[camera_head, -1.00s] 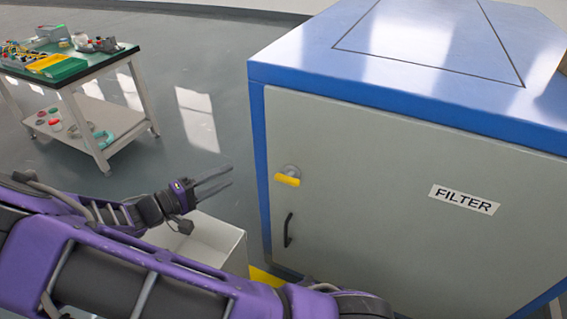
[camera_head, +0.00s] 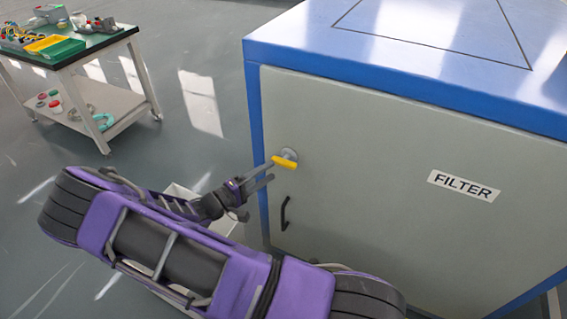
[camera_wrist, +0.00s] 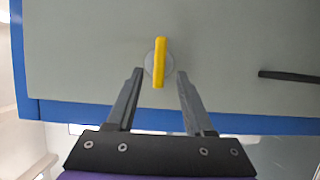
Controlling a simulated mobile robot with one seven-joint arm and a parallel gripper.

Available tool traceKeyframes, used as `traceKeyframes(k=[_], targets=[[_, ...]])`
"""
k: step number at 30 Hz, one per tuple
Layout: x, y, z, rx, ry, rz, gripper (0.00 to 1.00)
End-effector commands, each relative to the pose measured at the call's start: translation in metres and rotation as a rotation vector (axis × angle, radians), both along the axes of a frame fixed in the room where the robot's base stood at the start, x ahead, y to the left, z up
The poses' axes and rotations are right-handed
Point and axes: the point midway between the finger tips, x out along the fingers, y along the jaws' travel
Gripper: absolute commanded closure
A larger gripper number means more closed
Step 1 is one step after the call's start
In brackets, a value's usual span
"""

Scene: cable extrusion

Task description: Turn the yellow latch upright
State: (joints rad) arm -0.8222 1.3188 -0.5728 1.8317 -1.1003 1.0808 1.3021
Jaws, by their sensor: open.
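The yellow latch (camera_head: 284,162) is on a round grey mount on the cabinet door (camera_head: 385,170), near the door's left edge. In the head view it lies roughly sideways, slightly tilted. In the wrist view the latch (camera_wrist: 160,62) shows as a yellow bar over its grey disc, lined up lengthwise between the fingers. My gripper (camera_head: 271,174) is open, its fingertips close to the latch in the head view. In the wrist view my gripper (camera_wrist: 159,74) has one finger on each side of the latch's lower end, with gaps on both sides. I cannot tell the exact depth between them.
A black door handle (camera_head: 285,213) is below the latch; the handle also shows in the wrist view (camera_wrist: 290,76). A FILTER label (camera_head: 463,186) is on the door. A light-coloured box (camera_head: 178,192) is partly hidden behind my arm. A workbench (camera_head: 68,58) stands at the back left.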

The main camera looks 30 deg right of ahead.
Motion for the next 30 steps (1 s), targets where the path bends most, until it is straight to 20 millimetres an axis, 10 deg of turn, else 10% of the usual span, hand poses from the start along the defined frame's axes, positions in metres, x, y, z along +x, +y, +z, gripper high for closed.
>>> traceKeyframes(k=[9,22,30], targets=[[0.014,-0.053,0.0,0.0,0.001,-0.002,0.47],[0.018,-0.064,0.0,0.0,0.0,0.0,0.47],[0.018,-0.064,0.0,0.0,0.0,0.0,0.93]])
